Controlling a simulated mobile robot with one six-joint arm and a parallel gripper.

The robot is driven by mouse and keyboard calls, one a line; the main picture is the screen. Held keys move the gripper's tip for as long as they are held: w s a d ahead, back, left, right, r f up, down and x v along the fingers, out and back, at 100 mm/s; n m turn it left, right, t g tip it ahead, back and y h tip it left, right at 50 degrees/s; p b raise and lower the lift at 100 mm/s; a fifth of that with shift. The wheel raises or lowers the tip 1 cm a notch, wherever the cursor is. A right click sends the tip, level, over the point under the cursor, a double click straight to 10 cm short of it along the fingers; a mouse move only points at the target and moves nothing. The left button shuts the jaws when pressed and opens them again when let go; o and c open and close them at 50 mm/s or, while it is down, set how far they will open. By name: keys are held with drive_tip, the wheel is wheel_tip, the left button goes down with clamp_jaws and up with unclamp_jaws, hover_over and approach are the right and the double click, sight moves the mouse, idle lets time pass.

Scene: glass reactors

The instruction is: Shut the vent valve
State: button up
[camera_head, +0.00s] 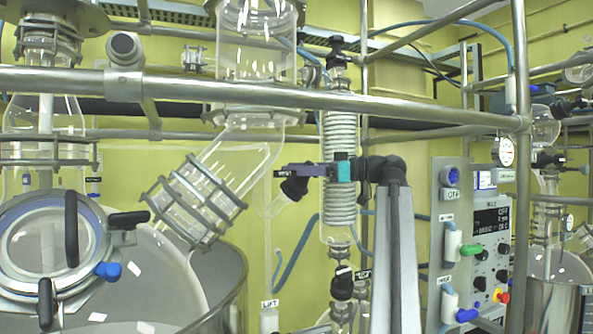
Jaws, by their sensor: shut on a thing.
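The vent valve (293,187) has a dark knob on a short angled glass stub, left of the coiled glass condenser in the middle of the head view. A small dark tag with white lettering (285,172) sits right at the knob, too small to read surely. My gripper (297,171) reaches in from the right, past the front of the condenser, with its purple fingers pointing left. It is shut on the vent valve's knob. The fingers hide part of the knob, so the exact angle of the valve is hard to tell.
The coiled condenser (340,205) stands close behind my gripper. A horizontal steel rail (400,103) crosses above it. A large lidded reactor vessel (150,270) fills the lower left. A control panel (490,235) with green and blue-handled valves beside it stands at right.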

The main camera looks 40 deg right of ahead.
drive_tip(key=shift+m+h, duration=0.3)
drive_tip(key=shift+m, duration=0.2)
